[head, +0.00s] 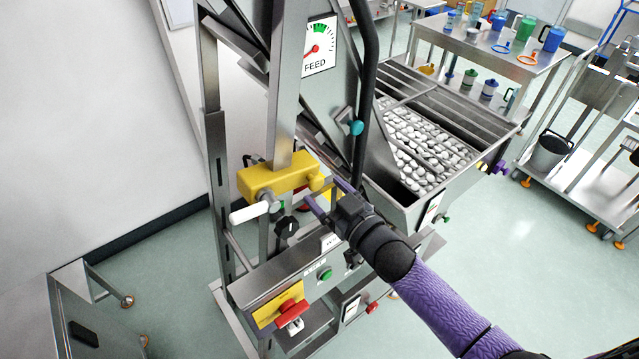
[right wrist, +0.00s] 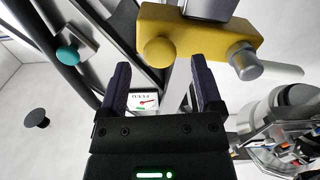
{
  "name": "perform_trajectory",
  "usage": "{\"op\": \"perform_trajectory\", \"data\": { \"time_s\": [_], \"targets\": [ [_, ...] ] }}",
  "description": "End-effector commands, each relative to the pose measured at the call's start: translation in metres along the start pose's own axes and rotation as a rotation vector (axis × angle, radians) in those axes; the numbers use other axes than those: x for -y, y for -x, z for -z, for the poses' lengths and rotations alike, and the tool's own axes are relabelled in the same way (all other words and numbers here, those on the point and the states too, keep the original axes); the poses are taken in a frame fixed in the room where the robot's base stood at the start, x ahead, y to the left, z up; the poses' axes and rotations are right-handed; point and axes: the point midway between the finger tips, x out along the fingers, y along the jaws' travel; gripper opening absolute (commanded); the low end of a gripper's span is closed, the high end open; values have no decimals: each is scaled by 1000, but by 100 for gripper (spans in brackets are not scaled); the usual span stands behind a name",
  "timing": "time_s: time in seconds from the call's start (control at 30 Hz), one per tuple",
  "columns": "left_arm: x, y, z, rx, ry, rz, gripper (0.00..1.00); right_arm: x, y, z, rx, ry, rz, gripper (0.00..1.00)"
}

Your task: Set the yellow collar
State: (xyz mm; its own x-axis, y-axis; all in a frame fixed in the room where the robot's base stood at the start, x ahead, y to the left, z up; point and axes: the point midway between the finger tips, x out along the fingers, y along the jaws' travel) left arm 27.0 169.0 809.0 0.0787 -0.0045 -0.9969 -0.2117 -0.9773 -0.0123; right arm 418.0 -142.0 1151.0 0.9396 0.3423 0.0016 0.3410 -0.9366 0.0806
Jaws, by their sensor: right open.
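The yellow collar (head: 262,181) sits around the upright steel post (head: 284,90) of the elevator. It has a round yellow knob (head: 315,179) on its right end and a white-handled lever (head: 248,213) at its left front. My right gripper (head: 322,194) is open, with its fingers just below and right of the yellow knob, apart from it as far as I can tell. In the right wrist view, the collar (right wrist: 205,38) crosses the top, and the yellow knob (right wrist: 158,52) lies beyond the gap between the open fingers (right wrist: 160,78). My left gripper is out of view.
A black knob (head: 287,226) is below the collar. A control box with a green button (head: 325,274) and a red switch (head: 291,308) stands lower. The cap hopper (head: 430,150) is to the right, with a black tube (head: 369,80) and teal knob (head: 356,127) beside it.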

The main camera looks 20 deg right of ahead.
Motion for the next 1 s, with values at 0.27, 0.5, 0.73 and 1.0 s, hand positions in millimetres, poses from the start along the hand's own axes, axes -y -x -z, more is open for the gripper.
{"op": "perform_trajectory", "data": {
  "time_s": [0.27, 0.5, 0.73, 1.0],
  "targets": [
    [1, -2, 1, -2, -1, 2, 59, 0, -22, -1, 3, 0, 0, 84],
    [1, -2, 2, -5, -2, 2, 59, 0, -22, -1, 3, 0, -1, 71],
    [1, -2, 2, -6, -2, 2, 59, 0, -21, -1, 3, 0, -1, 22],
    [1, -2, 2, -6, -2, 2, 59, 0, -21, -1, 3, 0, -1, 0]
  ]
}}
